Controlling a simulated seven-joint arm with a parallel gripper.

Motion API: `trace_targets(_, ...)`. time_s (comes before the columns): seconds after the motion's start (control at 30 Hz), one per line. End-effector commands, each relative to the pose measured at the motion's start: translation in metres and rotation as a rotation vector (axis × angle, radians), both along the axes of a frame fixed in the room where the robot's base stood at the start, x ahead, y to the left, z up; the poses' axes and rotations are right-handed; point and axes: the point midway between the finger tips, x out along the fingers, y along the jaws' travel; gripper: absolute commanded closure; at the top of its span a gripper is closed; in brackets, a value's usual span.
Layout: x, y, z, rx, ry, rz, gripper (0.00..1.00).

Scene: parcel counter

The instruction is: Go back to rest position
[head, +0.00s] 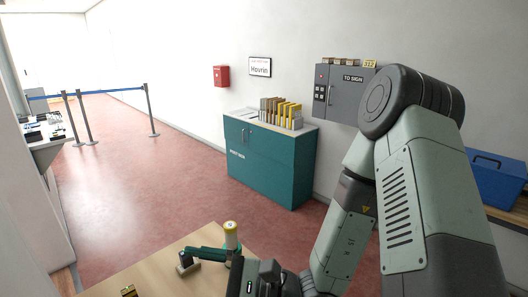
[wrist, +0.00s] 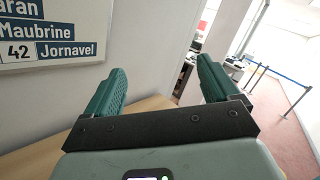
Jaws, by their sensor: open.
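My gripper (wrist: 163,78) is open in the wrist view, its two green fingers spread wide with nothing between them. In the head view my gripper shows low in the middle, over or beside the wooden table (head: 165,262). One green finger points left there; the other cannot be made out. A pale cylinder with a yellow top (head: 231,234) shows just behind the finger; whether they touch cannot be told. A small dark grey piece (head: 187,262) is at the finger's end. My arm fills the right of the head view.
A small brass-coloured object (head: 129,291) lies near the bottom edge. A teal cabinet (head: 265,165) with files on top stands by the wall. A blue box (head: 497,178) is at the right. A wall with a sign (wrist: 48,30) is left in the wrist view.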

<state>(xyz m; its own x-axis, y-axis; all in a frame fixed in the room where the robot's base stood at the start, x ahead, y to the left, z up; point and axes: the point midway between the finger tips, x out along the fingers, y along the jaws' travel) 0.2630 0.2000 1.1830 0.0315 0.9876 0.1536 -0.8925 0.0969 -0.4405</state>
Motion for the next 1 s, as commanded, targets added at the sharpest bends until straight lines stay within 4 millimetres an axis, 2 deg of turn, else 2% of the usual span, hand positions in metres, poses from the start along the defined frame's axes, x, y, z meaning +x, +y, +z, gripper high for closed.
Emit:
trace_targets(0.1,-0.022,-0.006,0.020,-0.108,-0.151,0.181,0.11)
trace_targets(0.23,-0.046,-0.020,0.033,-0.257,-0.302,0.359,0.11)
trace_targets(0.43,-0.069,-0.055,0.045,-0.548,-0.529,0.568,0.11)
trace_targets(0.67,-0.073,-0.110,0.067,-0.951,-0.792,0.687,0.11)
trace_targets(0.77,-0.069,-0.136,0.084,-1.139,-0.907,0.688,0.11)
trace_targets(1.0,-0.063,-0.196,0.138,-1.552,-1.151,0.580,0.11)
